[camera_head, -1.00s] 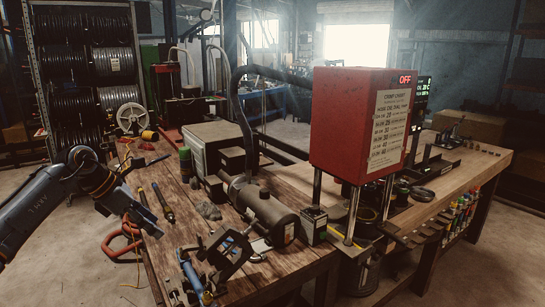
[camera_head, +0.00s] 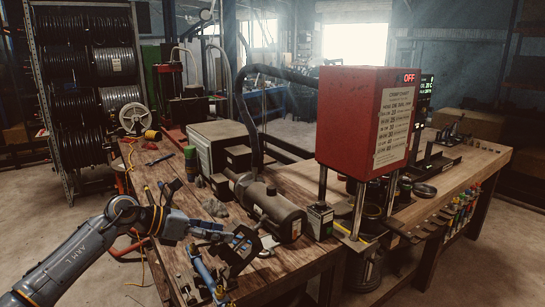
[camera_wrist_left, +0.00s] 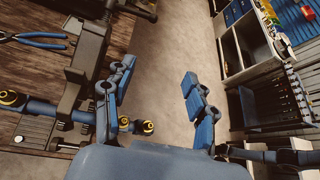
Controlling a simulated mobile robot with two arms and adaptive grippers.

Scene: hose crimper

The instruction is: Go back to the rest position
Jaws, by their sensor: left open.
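My left arm comes in from the lower left in the head view. My left gripper (camera_head: 213,231) is over the near left part of the wooden workbench (camera_head: 330,262), close to the dark clamp-like tool (camera_head: 240,246). In the left wrist view, the left gripper (camera_wrist_left: 154,85) has its two blue fingers spread apart. Only bare floor shows between them, and nothing is held. My right gripper is in neither view.
The red crimper (camera_head: 366,120) reads OFF and stands on posts at the bench. A dark cylinder (camera_head: 271,208) lies near the left gripper. Blue-handled pliers (camera_wrist_left: 35,40) lie at left in the wrist view. Floor left of the bench is mostly clear.

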